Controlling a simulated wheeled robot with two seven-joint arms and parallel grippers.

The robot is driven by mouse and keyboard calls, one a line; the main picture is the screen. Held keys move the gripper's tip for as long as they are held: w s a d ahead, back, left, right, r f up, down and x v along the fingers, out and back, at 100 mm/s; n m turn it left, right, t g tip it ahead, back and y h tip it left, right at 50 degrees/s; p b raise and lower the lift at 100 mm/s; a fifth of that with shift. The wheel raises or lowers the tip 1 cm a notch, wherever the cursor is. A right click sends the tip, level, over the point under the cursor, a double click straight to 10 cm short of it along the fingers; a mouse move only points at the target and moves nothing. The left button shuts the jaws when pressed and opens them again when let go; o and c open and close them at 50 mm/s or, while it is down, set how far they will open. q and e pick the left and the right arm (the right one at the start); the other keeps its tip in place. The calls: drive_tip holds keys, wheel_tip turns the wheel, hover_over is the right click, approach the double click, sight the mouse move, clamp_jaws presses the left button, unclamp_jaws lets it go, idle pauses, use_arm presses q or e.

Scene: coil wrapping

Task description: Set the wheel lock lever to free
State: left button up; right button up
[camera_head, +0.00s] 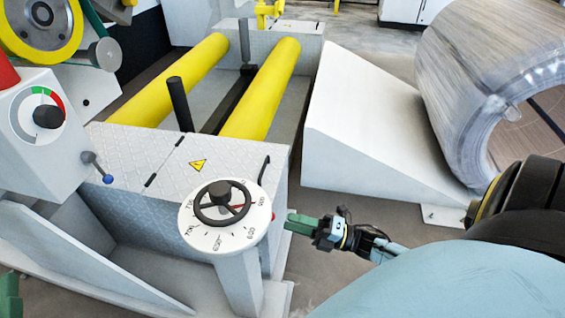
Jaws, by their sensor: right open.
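A black handwheel (222,203) sits on a round white dial with printed marks, on a post at the front of the grey machine. A thin black bent lever (264,168) stands just behind the dial on its right. A lever with a blue ball end (107,178) sticks out of the left control box. I cannot tell for certain which is the wheel lock lever, and no "free" mark is readable. My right gripper (292,223), with green fingers, is open and empty, right of the dial and apart from it. A green part of my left gripper (10,297) shows at the lower left edge.
A white wedge ramp (365,135) and a large wrapped coil (480,80) stand to the right. The control box (40,115) has a black knob. Floor is open around my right gripper.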

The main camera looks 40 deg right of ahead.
use_arm(q)
drive_tip(key=shift+w+a+f+g, duration=0.1)
drive_tip(key=shift+w+f+g, duration=0.15)
drive_tip(key=shift+f+g, duration=0.5)
use_arm(e)
drive_tip(key=v, duration=0.9)
use_arm(q)
drive_tip(key=shift+f, duration=0.1)
use_arm(e)
drive_tip(key=shift+r, duration=0.1)
